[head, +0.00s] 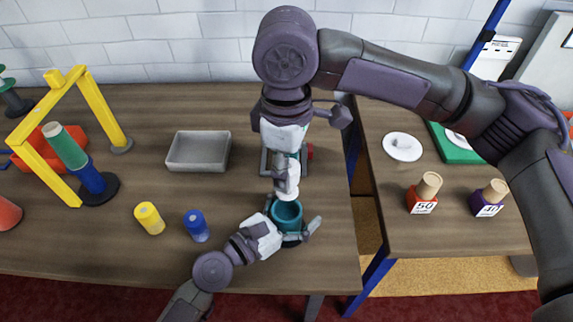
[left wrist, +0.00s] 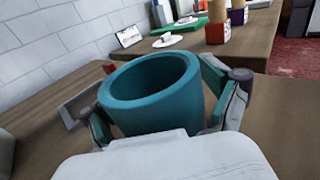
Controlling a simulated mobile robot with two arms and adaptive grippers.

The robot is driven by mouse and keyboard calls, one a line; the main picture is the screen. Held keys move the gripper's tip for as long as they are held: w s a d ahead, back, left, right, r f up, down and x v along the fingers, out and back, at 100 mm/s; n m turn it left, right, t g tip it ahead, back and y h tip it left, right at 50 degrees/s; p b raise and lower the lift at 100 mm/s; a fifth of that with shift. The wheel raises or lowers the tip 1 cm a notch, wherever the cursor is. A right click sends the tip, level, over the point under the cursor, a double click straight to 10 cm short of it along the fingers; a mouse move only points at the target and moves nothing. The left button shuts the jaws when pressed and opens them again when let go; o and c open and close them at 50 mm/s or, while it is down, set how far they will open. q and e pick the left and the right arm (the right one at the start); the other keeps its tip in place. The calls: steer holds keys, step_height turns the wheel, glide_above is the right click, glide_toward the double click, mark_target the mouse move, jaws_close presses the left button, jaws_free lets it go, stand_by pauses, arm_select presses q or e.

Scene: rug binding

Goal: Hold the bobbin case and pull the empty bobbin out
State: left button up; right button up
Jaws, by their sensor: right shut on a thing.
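The teal bobbin case (head: 287,212) stands upright at the front of the table, its round mouth facing up. It fills the middle of the left wrist view (left wrist: 160,95), where no bobbin shows in the visible part of its inside. My left gripper (head: 293,232) is low around the case, its fingers spread on either side; the right-hand finger looks apart from the wall. My right gripper (head: 285,172) points down just above the case, shut on a pale piece (head: 288,184). This may be the empty bobbin; the fingers hide much of it.
A grey tray (head: 198,165), a yellow spool (head: 149,218) and a blue spool (head: 196,226) lie left of the case. A yellow frame (head: 97,108) stands further left. A side table (head: 440,238) at right holds a red block (head: 422,202) and a purple block (head: 486,205).

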stand_by(0.3)
arm_select(q)
steer(key=v, duration=1.2)
steer(key=shift+a, duration=0.1)
